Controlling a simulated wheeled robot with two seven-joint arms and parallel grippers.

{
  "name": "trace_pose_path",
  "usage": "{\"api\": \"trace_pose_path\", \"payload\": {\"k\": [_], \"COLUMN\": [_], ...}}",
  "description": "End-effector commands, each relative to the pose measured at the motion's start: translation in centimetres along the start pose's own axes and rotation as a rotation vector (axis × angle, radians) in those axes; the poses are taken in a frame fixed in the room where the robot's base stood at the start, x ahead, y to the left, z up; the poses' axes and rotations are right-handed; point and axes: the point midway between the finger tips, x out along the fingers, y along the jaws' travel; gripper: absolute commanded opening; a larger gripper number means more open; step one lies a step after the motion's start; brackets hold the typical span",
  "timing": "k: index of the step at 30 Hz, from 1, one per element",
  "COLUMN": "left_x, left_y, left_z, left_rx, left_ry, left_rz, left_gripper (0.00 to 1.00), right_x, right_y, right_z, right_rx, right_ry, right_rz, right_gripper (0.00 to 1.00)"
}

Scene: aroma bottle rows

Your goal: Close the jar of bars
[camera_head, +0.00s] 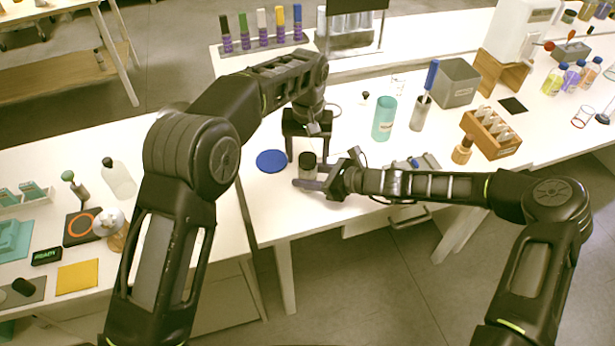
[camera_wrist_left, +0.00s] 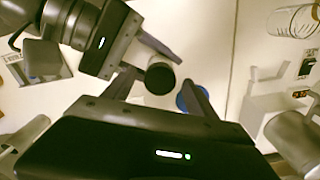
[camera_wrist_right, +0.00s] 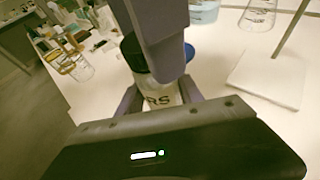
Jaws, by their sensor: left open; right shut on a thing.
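The jar of bars (camera_head: 308,172) stands upright near the front edge of the white table, and its black lid (camera_head: 308,158) is at its top. In the right wrist view the clear jar (camera_wrist_right: 160,98) shows the letters "RS", with the lid (camera_wrist_right: 132,52) above it; whether the lid is fully seated is hidden. My right gripper (camera_head: 311,178) is shut on the jar's body from the right. My left gripper (camera_head: 308,155) points down over the jar, open, its fingers on either side of the lid. The left wrist view shows the lid (camera_wrist_left: 160,78) between those fingers, with gaps.
A blue disc (camera_head: 272,161) lies on the table just left of the jar. A teal cup (camera_head: 384,118), a grey bin (camera_head: 456,83) and a wooden rack (camera_head: 490,134) stand to the right. The table's front edge is close to the jar.

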Motion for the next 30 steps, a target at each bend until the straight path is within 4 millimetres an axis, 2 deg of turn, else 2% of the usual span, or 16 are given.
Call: {"api": "trace_pose_path", "payload": {"k": [5, 15, 18, 28, 29, 30], "left_x": [-1.1, -6.2, -7.1, -7.5, -7.5, -7.5], "left_y": [0.0, 0.1, 0.0, 0.0, 0.0, 0.0], "left_z": [-0.1, -0.1, 0.0, 0.0, 0.0, 0.0], "left_rx": [0.000, 0.000, 0.000, 0.000, 0.000, 0.000], "left_ry": [0.002, 0.003, 0.001, 0.001, 0.001, 0.001], "left_rz": [0.001, 0.001, 0.000, 0.000, 0.000, 0.000], "left_gripper": [0.66, 0.66, 0.66, 0.66, 0.66, 0.66], "right_x": [0.0, 0.0, 0.0, 0.0, 0.0, 0.0], "right_y": [0.0, 0.0, 0.0, 0.0, 0.0, 0.0], "right_z": [0.0, 0.0, 0.0, 0.0, 0.0, 0.0], "right_rx": [0.000, 0.000, 0.000, 0.000, 0.000, 0.000], "right_ry": [0.000, 0.000, 0.000, 0.000, 0.000, 0.000], "right_rz": [0.000, 0.000, 0.000, 0.000, 0.000, 0.000], "right_gripper": [0.00, 0.00, 0.00, 0.00, 0.46, 0.49]}}
